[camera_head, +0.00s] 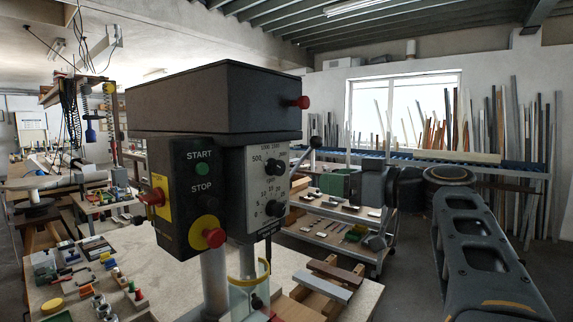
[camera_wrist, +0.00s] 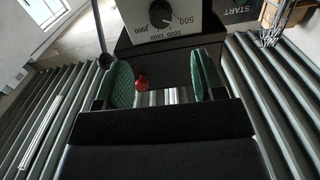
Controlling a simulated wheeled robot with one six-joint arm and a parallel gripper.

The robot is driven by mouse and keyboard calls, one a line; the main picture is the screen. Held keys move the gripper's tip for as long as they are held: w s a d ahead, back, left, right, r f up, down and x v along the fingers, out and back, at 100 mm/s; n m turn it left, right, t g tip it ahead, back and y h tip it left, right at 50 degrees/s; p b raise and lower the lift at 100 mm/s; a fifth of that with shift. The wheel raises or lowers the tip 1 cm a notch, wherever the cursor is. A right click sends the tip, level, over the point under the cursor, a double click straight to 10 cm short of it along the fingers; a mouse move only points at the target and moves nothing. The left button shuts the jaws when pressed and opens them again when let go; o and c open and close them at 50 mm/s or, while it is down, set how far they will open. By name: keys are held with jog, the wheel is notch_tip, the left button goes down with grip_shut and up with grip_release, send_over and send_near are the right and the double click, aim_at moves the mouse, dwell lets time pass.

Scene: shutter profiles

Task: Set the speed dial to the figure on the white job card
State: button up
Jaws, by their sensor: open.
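The upper speed dial (camera_head: 275,166) is a black knob on the white panel (camera_head: 262,190) of a dark drill press. Figures including 500, 1000, 1500 and 2000 ring it. The dial also shows upside down at the top of the wrist view (camera_wrist: 160,13). I cannot tell exactly which figure its pointer meets. My gripper (camera_wrist: 162,78) is open and empty, its two green-padded fingers apart and clear of the dial. In the head view my arm comes in from the right, beside the machine. I cannot make out a white job card in either view.
A second black dial (camera_head: 274,208) sits below the first. Left of the panel are a green start button (camera_head: 203,169) and a red stop knob (camera_head: 214,237). A red knob (camera_head: 299,102) sticks out of the head's side, and a lever (camera_head: 315,143) stands to the panel's right.

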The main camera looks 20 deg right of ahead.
aim_at(282, 167)
jog(key=p+x, duration=0.1)
jog(key=x, duration=0.2)
jog(key=r+p+x, duration=0.1)
jog(key=p+x, duration=0.1)
jog(key=x, duration=0.2)
jog(key=p+x, duration=0.2)
jog(key=x, duration=0.2)
jog(key=shift+w+r, duration=0.3)
jog(key=shift+r, duration=0.05)
jog(key=shift+x, duration=1)
jog(key=c, duration=0.9)
